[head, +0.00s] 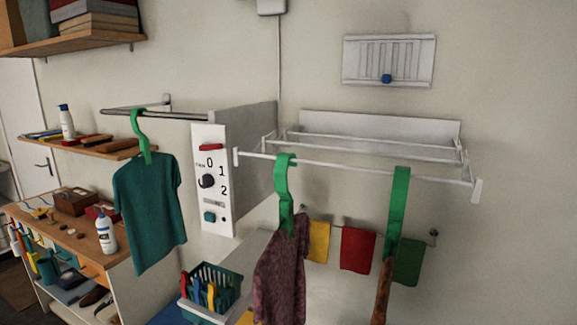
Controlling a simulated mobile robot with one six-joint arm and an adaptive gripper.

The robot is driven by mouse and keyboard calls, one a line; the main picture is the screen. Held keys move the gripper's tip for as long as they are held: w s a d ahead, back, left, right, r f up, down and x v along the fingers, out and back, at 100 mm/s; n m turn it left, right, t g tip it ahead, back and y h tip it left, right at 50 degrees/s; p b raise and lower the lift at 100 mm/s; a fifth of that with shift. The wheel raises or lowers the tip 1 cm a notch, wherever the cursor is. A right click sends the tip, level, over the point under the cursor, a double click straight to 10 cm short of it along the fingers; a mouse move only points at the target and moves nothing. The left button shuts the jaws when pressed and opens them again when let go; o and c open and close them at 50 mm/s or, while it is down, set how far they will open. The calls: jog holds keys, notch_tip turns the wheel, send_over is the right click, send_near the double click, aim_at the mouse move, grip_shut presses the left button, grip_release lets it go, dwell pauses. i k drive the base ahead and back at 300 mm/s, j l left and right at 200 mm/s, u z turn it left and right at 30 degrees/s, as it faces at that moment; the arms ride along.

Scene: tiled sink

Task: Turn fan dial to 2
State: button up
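The fan dial (207,181) is a small dark round knob on a white upright control panel (212,228), left of the middle in the head view. The numbers 0, 1 and 2 run down its right side, with 0 at the upper right and 2 at the lower right. Small lettering, apparently "FAN", is at its upper left. The dial is too small to tell which number it points to. A red switch (210,147) is above it and a teal button (209,217) below. My gripper is not in view.
A teal shirt (150,205) hangs on a green hanger just left of the panel. A white drying rack (355,165) with green hangers and clothes juts out at the right. A basket of clothespins (212,285) is below. The space before the panel looks clear.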

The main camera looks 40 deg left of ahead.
aim_at(207, 180)
jog(key=u, duration=1.8)
